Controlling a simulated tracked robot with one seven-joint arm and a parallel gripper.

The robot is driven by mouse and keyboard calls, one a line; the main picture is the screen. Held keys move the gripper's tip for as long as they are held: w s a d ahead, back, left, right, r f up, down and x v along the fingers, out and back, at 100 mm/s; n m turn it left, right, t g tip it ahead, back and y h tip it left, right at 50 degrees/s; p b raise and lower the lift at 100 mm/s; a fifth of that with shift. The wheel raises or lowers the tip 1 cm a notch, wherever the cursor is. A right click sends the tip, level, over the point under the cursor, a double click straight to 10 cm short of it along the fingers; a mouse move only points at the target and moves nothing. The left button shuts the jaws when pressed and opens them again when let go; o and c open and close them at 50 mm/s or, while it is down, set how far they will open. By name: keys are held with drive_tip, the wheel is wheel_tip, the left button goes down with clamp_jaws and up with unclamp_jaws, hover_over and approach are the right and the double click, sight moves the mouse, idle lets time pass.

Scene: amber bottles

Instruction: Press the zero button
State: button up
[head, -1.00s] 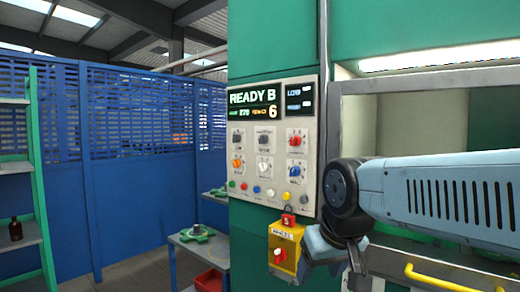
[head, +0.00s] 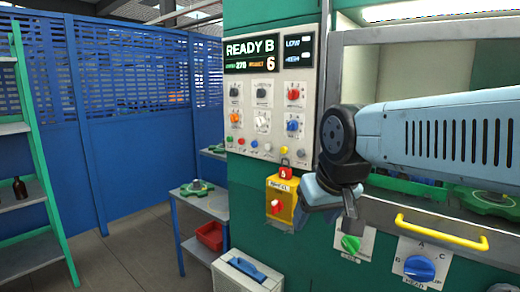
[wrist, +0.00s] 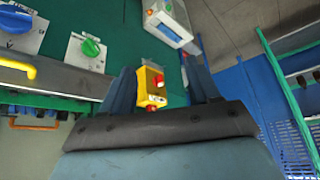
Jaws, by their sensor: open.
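The control panel (head: 272,95) is on the green machine front, with a display reading "READY B". It carries several knobs and a row of small buttons (head: 254,144) along its lower part. I cannot read a zero label on any button. My gripper (head: 345,222) is open and empty, pointing down to the right of the yellow box. In the wrist view the yellow box (wrist: 154,88) shows between the fingers of my gripper (wrist: 160,68).
A green knob (head: 350,243), a blue knob (head: 419,268) and a yellow handle (head: 441,232) are on the machine at right. A small table (head: 205,203) with a red bin (head: 210,236) and green shelves (head: 30,190) stand left.

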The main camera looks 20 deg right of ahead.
clamp_jaws()
idle(0.3)
idle(1.2)
